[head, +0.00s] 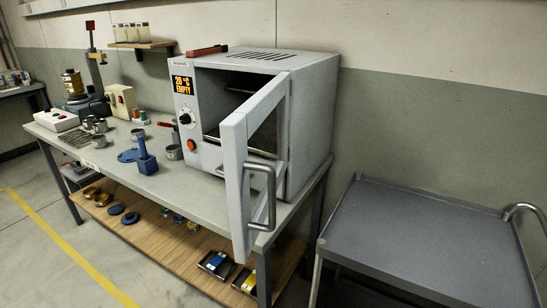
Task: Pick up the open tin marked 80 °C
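Several small open grey metal tins stand on the workbench (205,185). One tin (174,153) is near the oven's left front corner, one tin (138,134) is further left, and others, such as this tin (100,125), are grouped towards the far left. Any markings on them are too small to read, so I cannot tell which one is marked 80 °C. The oven (315,110) stands on the bench with its display reading 20 °C EMPTY. Its door (236,175) is open towards me. Neither of my grippers is in view.
The open door sticks out past the bench's front edge. A blue block with a handle (147,164) stands among the tins. A grey cart (430,240) with an empty top is at the right. A wooden lower shelf (145,232) holds small items. Floor is free at the left.

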